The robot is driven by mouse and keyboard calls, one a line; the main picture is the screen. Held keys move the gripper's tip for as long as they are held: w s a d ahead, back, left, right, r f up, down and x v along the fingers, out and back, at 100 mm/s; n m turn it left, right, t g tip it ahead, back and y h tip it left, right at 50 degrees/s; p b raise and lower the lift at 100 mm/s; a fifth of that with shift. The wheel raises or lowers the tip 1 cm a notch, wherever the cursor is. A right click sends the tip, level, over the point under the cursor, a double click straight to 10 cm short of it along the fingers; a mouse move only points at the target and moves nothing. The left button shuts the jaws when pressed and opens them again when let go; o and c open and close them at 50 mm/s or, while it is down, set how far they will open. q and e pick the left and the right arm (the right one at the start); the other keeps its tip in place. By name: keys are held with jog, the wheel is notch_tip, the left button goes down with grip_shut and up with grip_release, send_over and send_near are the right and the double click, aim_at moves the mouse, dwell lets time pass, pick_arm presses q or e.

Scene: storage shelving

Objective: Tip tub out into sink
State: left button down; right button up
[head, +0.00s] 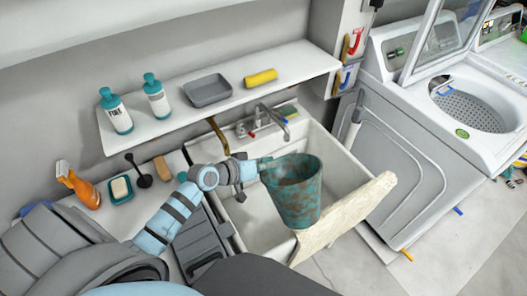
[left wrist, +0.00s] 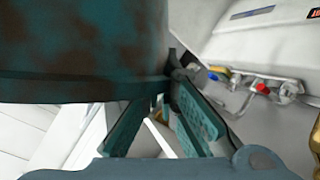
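The tub (head: 298,205) is teal with brown stains and tapers toward its base. It is roughly upright in front of and above the white sink (head: 252,215), its open top showing a brownish inside. Its side fills the upper left of the left wrist view (left wrist: 75,50). My left gripper (head: 262,168) is at the tub's left rim, and its fingers (left wrist: 165,95) close on the tub's wall. The tub hides part of the sink basin and its front edge. My right gripper is not in view.
A faucet (head: 272,118) stands at the sink's back, with a sponge (head: 287,111) beside it. Above is a shelf (head: 180,120) with bottles and a grey tray (head: 207,90). An orange spray bottle (head: 82,188) stands left. A washer (head: 410,150) stands right.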

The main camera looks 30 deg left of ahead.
pick_arm(q)
jog(key=shift+s+d+f+n+g+h, duration=0.15)
jog(key=shift+s+d+n+g+h, duration=0.15)
jog(key=shift+d, duration=0.2)
jog(key=shift+s+d+f+n+g+h, duration=0.1)
jog(key=shift+s+d+f+n+h, duration=0.15)
jog(key=shift+s+d, duration=0.2)
notch_tip(320, 180, down, 12)
jog(key=a+n+g+h+b, duration=0.1)
jog(key=n+h+b, duration=0.5)
jog(key=b, duration=1.2)
jog(key=shift+w+n+g+b, duration=0.3)
jog(key=shift+w+n+g, duration=0.15)
jog(key=shift+n, duration=0.5)
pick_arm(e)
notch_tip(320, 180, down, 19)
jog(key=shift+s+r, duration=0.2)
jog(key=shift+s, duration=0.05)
pick_arm(q)
jog(key=shift+h, duration=0.25)
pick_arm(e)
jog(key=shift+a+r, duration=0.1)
